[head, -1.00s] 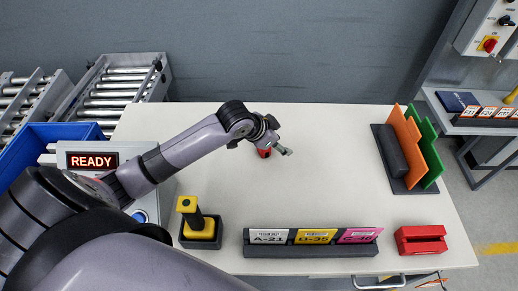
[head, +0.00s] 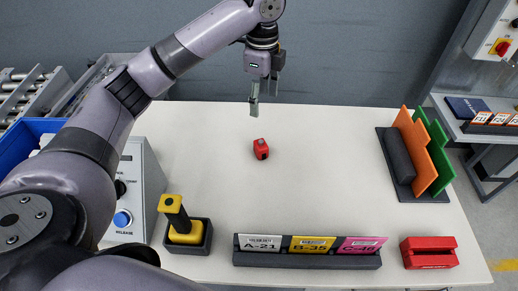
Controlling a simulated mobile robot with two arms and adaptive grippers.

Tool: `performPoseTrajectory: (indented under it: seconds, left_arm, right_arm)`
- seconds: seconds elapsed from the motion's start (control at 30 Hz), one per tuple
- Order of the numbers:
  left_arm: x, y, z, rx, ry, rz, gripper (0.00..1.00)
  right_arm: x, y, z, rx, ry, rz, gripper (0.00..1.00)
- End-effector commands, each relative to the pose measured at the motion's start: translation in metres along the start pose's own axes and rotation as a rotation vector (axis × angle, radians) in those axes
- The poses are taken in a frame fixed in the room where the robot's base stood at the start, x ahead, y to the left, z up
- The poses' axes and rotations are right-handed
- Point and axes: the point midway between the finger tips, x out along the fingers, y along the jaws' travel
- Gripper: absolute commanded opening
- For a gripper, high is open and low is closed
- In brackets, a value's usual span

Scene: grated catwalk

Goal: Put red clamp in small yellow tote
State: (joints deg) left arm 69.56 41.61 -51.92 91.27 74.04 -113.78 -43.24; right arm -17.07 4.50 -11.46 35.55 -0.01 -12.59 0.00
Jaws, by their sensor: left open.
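A small red object with a dark spot (head: 261,149) lies on the white table, back of centre. It may be the red clamp, but it is too small to tell. A larger red block with a slot (head: 429,253) sits at the front right corner. My left gripper (head: 264,101) is open and empty, pointing down over the table's back edge, above and behind the small red object and apart from it. I see no small yellow tote. My right gripper is not in view.
A yellow-handled tool stands in a dark holder (head: 184,232) at front left, beside a grey control box (head: 136,190). A label rack (head: 307,259) lies along the front. Orange and green dividers (head: 415,150) stand at right. A blue bin (head: 22,146) is far left. Mid-table is clear.

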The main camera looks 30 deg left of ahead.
Motion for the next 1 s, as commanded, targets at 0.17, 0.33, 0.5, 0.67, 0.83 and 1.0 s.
performPoseTrajectory:
  seconds: [0.17, 0.33, 0.5, 0.67, 0.83, 1.0]
  left_arm:
    - [0.038, 0.002, 0.0, -0.001, -0.001, 0.005, 0.63]
    - [0.075, 0.001, 0.0, -0.003, 0.0, 0.004, 0.63]
    - [0.101, 0.0, 0.0, -0.003, 0.0, 0.0, 0.63]
    - [0.112, 0.0, 0.0, -0.002, 0.001, -0.001, 0.63]
    - [0.13, 0.003, 0.002, -0.004, -0.001, 0.002, 0.63]
    - [0.155, 0.003, 0.003, -0.004, 0.001, 0.0, 0.63]
  right_arm:
    - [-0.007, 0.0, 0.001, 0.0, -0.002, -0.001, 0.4]
    - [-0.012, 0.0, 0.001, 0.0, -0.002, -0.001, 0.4]
    - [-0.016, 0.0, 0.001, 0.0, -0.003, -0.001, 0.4]
    - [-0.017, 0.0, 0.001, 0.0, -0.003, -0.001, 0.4]
    - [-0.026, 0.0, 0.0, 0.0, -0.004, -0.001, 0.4]
    - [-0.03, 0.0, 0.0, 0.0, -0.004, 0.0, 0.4]
